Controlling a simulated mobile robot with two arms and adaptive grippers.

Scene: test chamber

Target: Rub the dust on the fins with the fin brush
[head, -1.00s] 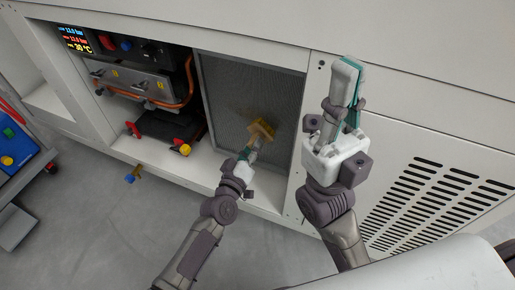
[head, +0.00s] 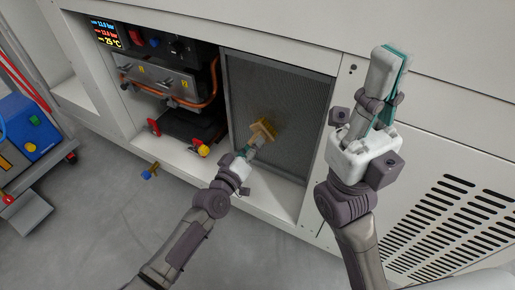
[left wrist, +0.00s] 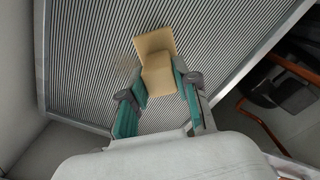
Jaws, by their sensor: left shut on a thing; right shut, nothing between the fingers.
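The finned panel (head: 290,85) is a grey mesh-like face in an open bay of the cabinet; its fine parallel fins (left wrist: 220,35) fill the left wrist view. My left gripper (head: 251,151) is shut on the tan fin brush (head: 263,130) in front of the panel's lower left half. In the left wrist view the brush (left wrist: 157,58) sticks out beyond the teal fingers, over the fins; I cannot tell whether it touches them. A faint brownish dust patch (left wrist: 127,62) shows beside the brush. My right gripper (head: 388,72) is shut and empty, raised before the cabinet's plain right wall.
Left of the panel is a bay with copper pipes (head: 205,95), red and yellow valve handles (head: 203,150) and a lit display (head: 105,33). A small blue and brown item (head: 150,172) lies on the floor. A blue cart (head: 30,135) stands at far left.

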